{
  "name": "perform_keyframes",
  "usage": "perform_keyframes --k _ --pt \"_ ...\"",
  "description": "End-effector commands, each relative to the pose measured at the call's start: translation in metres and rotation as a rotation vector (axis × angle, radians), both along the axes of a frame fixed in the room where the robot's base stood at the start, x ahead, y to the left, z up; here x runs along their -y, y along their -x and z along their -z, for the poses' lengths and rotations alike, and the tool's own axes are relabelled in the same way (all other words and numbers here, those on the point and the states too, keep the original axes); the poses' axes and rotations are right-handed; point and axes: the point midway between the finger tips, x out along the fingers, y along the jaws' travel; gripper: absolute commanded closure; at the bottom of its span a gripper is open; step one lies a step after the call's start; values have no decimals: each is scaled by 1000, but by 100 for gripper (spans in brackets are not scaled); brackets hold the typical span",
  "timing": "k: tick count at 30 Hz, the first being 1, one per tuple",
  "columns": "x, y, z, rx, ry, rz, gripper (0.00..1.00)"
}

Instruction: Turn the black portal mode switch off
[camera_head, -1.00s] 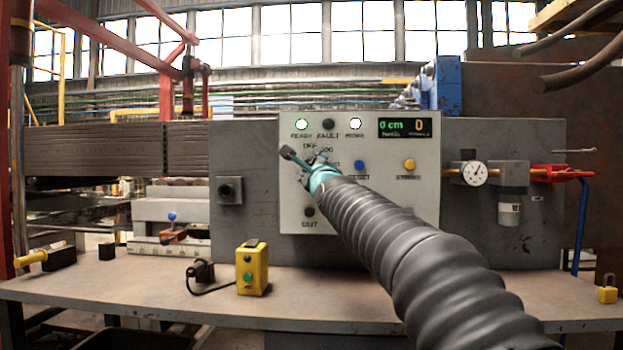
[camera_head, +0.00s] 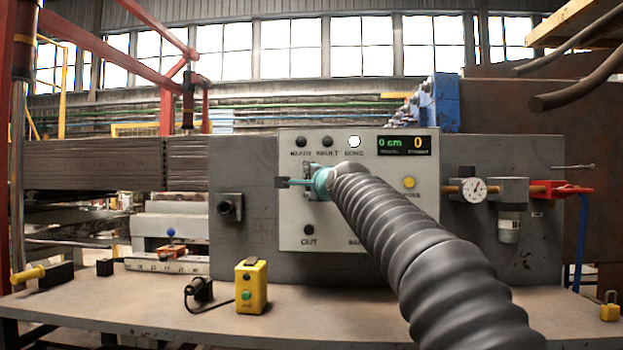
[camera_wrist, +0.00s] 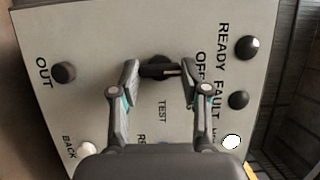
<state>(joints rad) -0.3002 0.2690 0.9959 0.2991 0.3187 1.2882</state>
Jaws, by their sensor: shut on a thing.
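The black portal mode switch (camera_wrist: 158,70) is on the light grey control panel (camera_head: 372,240), between my fingertips in the wrist view. Its bar lies roughly across that picture, one end toward the OFF lettering (camera_wrist: 201,66); which end is its pointer I cannot tell. A TEST label (camera_wrist: 162,111) is beside it. My gripper (camera_wrist: 160,74) is shut on the switch, one finger on each side.
The READY lamp (camera_head: 301,142) and FAULT lamp (camera_head: 327,142) are dark; the third lamp (camera_head: 354,142) is lit white. A yellow button (camera_head: 409,182) is right of my arm. A gauge (camera_head: 474,189) and a yellow button box (camera_head: 251,286) stand nearby.

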Motion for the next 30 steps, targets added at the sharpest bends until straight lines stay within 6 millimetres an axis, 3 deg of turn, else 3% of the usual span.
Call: perform_keyframes --k 14,15,18,30 --pt "0 0 1 -1 20 0 89" --pt "0 0 1 -1 20 0 52" --pt "0 0 1 -1 20 0 29" --pt "1 3 -1 1 17 0 29"
